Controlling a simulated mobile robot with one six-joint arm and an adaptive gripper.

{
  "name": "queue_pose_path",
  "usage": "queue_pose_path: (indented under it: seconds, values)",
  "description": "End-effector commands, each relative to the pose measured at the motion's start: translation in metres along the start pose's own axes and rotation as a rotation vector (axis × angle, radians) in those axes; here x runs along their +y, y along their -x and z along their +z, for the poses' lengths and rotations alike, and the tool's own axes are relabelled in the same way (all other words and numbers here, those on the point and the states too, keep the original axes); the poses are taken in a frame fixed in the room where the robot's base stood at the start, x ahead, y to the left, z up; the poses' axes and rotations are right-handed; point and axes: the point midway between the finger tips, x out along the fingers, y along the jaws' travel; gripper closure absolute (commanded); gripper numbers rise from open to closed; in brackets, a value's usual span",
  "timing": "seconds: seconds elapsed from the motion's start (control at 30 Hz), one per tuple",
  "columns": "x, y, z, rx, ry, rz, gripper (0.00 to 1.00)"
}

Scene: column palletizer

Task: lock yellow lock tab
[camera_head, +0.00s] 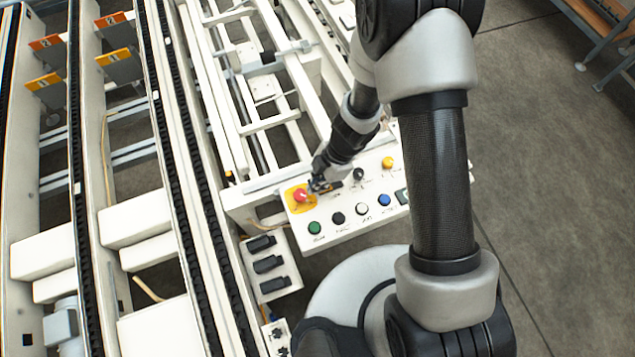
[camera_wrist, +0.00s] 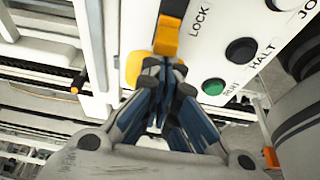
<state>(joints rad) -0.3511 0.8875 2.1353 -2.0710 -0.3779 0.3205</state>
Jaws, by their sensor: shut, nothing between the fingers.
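The yellow-orange lock tab (camera_wrist: 166,36) stands out from the white control panel beside the printed word LOCK in the wrist view. My gripper (camera_wrist: 165,68) is shut and empty, with its fingertips right at the tab's lower end; I cannot tell whether they touch it. In the head view my gripper (camera_head: 322,184) is over the panel (camera_head: 345,228), just right of the red button (camera_head: 300,196) on its yellow plate (camera_head: 292,206). The tab cannot be made out in that view. In the wrist view part of the yellow plate (camera_wrist: 134,68) shows left of my fingers.
A green button (camera_wrist: 213,86) and a black HALT button (camera_wrist: 241,51) are close to the right of my gripper. White, blue and yellow controls (camera_head: 388,162) are further along the panel. Conveyor rails (camera_head: 190,170) fill the left; open floor (camera_head: 545,190) is at right.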

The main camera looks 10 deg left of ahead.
Motion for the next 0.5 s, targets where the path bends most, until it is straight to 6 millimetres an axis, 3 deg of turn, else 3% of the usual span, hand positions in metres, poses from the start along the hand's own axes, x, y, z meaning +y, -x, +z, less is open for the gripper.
queue_pose_path:
  seconds: [0.3, 0.5]
  values:
    - [0.0, 0.013, 0.027, -0.001, -0.003, 0.0, 1.0]
    - [0.0, 0.011, 0.031, -0.003, -0.001, 0.001, 1.0]
